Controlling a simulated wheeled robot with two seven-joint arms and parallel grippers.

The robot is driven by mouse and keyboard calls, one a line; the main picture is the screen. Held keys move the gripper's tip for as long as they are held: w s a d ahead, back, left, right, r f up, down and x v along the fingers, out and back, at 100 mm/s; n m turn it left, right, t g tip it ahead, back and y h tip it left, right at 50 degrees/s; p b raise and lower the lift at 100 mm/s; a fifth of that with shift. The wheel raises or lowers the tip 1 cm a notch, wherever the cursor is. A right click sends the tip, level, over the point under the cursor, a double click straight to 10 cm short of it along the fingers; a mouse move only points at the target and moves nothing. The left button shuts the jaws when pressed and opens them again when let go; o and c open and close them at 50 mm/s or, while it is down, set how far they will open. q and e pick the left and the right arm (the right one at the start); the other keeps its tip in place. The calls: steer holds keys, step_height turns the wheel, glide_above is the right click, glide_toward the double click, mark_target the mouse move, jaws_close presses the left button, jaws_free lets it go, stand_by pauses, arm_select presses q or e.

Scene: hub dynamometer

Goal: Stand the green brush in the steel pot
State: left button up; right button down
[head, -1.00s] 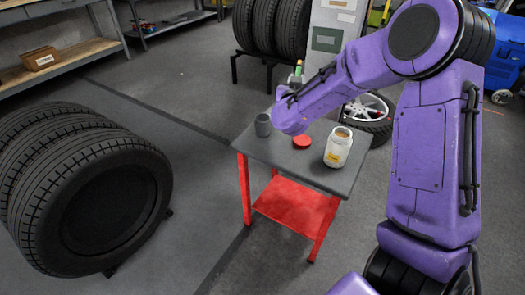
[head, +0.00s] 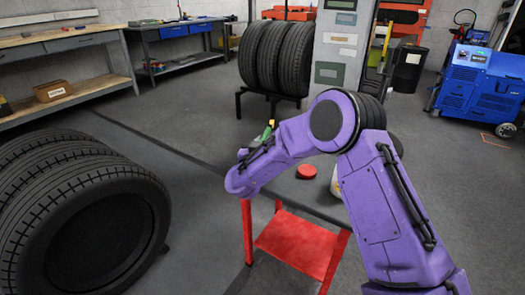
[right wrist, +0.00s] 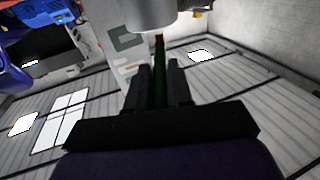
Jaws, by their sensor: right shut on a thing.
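The green brush (head: 267,132) shows just above my right forearm in the head view, with a yellowish tip. My right gripper (right wrist: 160,84) is shut on the brush, whose dark green part (right wrist: 159,65) runs between the fingers in the right wrist view. In the head view most of this gripper is hidden behind my purple arm. The steel pot is hidden behind my arm in the head view. A pale grey rounded thing at the top of the wrist view (right wrist: 150,12) may be the pot; I cannot tell. My left gripper is not in view.
A small table with a red lower shelf (head: 295,245) stands beneath my arm. A red disc (head: 306,171) lies on its top, and a jar (head: 335,184) is mostly hidden by my arm. Large tyres (head: 85,220) stand at left, more (head: 275,58) behind.

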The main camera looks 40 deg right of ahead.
steer(key=shift+d+f, duration=0.1)
steer(key=shift+f, duration=0.85)
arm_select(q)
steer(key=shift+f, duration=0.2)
arm_select(e)
steer(key=shift+r, duration=0.1)
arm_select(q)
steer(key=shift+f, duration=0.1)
arm_select(e)
steer(key=shift+f, duration=0.6)
steer(key=c, duration=1)
jaws_free()
